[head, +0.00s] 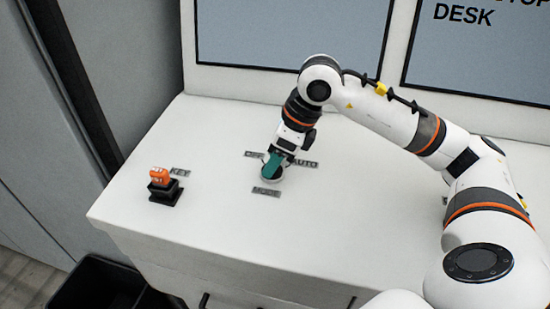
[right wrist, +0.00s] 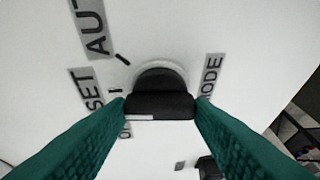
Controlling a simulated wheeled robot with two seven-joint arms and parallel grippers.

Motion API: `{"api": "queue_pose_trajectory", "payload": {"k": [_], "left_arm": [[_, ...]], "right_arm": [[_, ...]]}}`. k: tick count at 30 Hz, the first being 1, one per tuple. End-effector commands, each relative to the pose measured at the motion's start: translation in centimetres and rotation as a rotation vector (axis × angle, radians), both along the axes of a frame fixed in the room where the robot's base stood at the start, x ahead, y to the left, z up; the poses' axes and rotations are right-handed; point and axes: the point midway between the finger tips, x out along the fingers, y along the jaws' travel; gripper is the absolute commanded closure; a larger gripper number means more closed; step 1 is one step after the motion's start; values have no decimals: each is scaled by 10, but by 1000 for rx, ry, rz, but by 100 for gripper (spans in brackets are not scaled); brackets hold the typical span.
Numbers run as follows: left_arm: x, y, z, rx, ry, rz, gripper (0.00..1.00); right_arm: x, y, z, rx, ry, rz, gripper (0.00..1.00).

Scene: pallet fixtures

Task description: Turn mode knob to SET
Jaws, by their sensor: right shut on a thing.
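The black mode knob (right wrist: 160,102) sits on a round pale base on the white desk top. My right gripper (head: 271,168) comes down over it, and its teal fingers (right wrist: 160,108) are shut on the knob's two sides. A short white mark (right wrist: 140,117) on the knob runs towards the left of the wrist picture, on the side of the SET label (right wrist: 88,92); I cannot tell exactly which tick it meets. The AUTO label (right wrist: 95,28) and MODE label (right wrist: 210,78) are also readable. Another label is mostly hidden by the left finger. My left gripper is out of view.
An orange key piece (head: 159,175) stands in a black holder (head: 164,193) beside a KEY label (head: 180,172) at the desk's left. Framed panels (head: 290,35) rise behind the desk. A black bin (head: 100,288) is on the floor. The desk top between holder and knob is clear.

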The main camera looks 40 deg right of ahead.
Motion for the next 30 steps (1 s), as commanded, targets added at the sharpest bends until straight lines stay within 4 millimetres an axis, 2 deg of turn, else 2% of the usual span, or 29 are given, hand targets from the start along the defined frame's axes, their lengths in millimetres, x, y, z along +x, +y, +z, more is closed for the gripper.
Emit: {"api": "queue_pose_trajectory", "payload": {"k": [10,11,14,24,26,30], "left_arm": [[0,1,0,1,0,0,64],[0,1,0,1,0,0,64],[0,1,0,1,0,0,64],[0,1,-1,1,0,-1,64],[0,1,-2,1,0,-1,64],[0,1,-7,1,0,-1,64]], "right_arm": [[1,-1,3,0,-7,-4,76],[1,-1,3,0,-7,-4,48],[1,-1,2,0,-6,-4,31],[0,-1,3,0,-2,-2,31],[-1,-2,8,-1,-4,-2,31],[-8,-8,29,0,-8,-2,31]]}}
